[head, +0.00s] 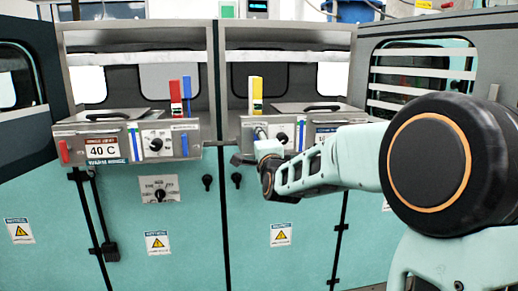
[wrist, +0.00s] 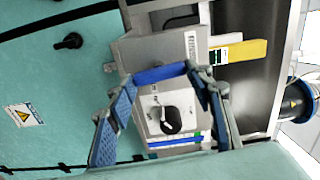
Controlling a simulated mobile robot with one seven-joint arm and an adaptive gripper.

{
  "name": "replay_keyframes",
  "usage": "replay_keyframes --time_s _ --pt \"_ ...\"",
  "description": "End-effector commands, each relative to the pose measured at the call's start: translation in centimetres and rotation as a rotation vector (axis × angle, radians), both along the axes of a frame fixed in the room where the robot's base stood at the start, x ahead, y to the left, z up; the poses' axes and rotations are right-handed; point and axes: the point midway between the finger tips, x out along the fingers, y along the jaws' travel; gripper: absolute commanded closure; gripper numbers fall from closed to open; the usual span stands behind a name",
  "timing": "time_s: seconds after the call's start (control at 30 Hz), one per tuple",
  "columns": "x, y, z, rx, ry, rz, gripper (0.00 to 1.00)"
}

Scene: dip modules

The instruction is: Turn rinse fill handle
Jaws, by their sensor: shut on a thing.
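In the wrist view, a blue handle (wrist: 160,74) crosses the front of the right module's steel control panel (wrist: 130,52). My gripper (wrist: 158,78) is shut on it, with one blue-padded finger at each end of the bar. In the head view, my gripper (head: 243,159) is at the left part of the right module's panel (head: 325,120). There the gripper and arm hide the held handle and part of the panel.
A black knob (wrist: 171,120) and a yellow lever (wrist: 238,50) are close to my fingers. The left module (head: 118,128) has a red handle (head: 64,152), a 40 C display (head: 103,151) and upright levers. Open cabinet doors flank both modules.

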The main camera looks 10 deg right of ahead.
Motion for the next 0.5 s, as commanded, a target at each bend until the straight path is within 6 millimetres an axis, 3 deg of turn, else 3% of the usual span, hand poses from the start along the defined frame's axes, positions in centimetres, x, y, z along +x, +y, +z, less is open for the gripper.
replay_keyframes --time_s 0.5 --pt "-0.01 0.08 -0.04 0.097 0.001 0.001 0.77"
